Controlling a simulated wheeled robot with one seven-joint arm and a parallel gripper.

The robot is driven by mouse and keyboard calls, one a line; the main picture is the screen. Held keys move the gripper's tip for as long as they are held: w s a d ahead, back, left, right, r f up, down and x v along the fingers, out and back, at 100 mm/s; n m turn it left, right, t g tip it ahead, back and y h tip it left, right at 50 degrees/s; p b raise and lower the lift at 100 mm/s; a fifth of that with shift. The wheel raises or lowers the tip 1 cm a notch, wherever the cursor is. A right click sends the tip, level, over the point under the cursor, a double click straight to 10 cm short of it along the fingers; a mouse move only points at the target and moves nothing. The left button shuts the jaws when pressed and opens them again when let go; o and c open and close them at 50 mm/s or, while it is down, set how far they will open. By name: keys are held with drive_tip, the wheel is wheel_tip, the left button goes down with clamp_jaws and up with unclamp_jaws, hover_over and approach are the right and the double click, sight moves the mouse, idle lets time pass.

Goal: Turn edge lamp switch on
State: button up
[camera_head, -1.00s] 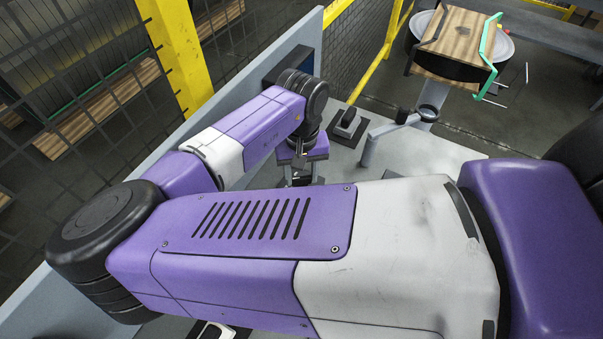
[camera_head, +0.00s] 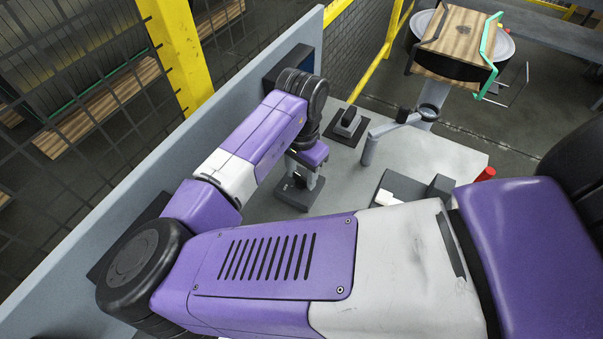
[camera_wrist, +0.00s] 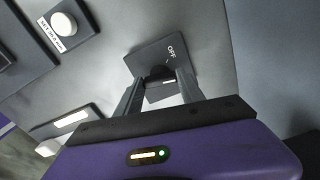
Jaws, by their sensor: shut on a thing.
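A dark switch plate (camera_wrist: 148,56) marked "OFF" lies on the grey bench, with a small black knob (camera_wrist: 161,72) standing on it in the wrist view. My gripper (camera_wrist: 165,78) has one finger on each side of this knob and is shut on it. In the head view my gripper (camera_head: 298,185) points down at the same plate (camera_head: 292,200), and the knob is mostly hidden between the fingers. I cannot read any name on this switch.
A white round button (camera_wrist: 63,23) on a labelled dark plate is at the upper left of the wrist view. In the head view another black device (camera_head: 349,122) sits behind my gripper. A grey post (camera_head: 370,150) stands right of it. A grey wall borders the bench's left.

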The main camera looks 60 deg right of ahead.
sight(302, 177)
drive_tip(key=m+b, duration=0.1)
drive_tip(key=m, duration=0.4)
drive_tip(key=shift+m, duration=0.3)
idle(0.4)
drive_tip(key=o, duration=1.4)
drive_tip(key=shift+c, duration=0.2)
drive_tip(key=shift+r+b, duration=0.6)
drive_tip(key=shift+r, duration=3.35)
